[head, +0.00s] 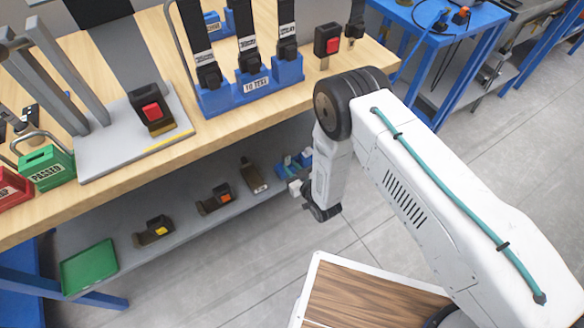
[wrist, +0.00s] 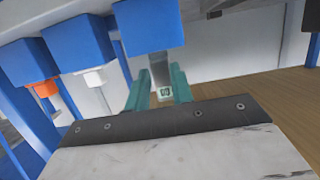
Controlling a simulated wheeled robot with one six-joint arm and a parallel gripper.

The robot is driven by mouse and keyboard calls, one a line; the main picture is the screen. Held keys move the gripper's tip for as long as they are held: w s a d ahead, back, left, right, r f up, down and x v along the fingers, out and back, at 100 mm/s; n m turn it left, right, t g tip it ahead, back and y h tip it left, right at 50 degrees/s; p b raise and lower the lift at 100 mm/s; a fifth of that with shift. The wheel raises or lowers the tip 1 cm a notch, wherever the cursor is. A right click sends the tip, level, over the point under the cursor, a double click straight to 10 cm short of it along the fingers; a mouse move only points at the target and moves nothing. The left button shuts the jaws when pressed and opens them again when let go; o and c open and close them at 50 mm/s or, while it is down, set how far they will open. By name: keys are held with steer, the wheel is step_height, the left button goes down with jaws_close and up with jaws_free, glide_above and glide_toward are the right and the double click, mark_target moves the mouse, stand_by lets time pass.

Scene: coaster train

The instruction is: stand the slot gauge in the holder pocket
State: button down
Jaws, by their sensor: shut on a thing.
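In the wrist view my gripper (wrist: 159,90) has its two teal fingers shut on a narrow grey piece with a small pale mark, which I take for the slot gauge (wrist: 160,69). Its far end meets or passes behind a blue block (wrist: 148,25); I cannot tell if it is inside it. Two similar blue blocks stand to the left, one with a white piece, one with an orange piece. These may be holder pockets. In the head view my wrist hangs beyond the bench edge, near a small blue item (head: 284,172) on the lower shelf. The gauge is not clear there.
The wooden bench (head: 225,125) holds a blue rack (head: 232,96) of black tools, a grey stand plate and a green padlock-shaped block (head: 46,168). The lower shelf (head: 110,230) carries several dark tools and a green tray (head: 90,267).

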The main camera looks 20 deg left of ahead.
steer(key=c, duration=1.1)
jaws_free()
steer(key=shift+v, duration=3.9)
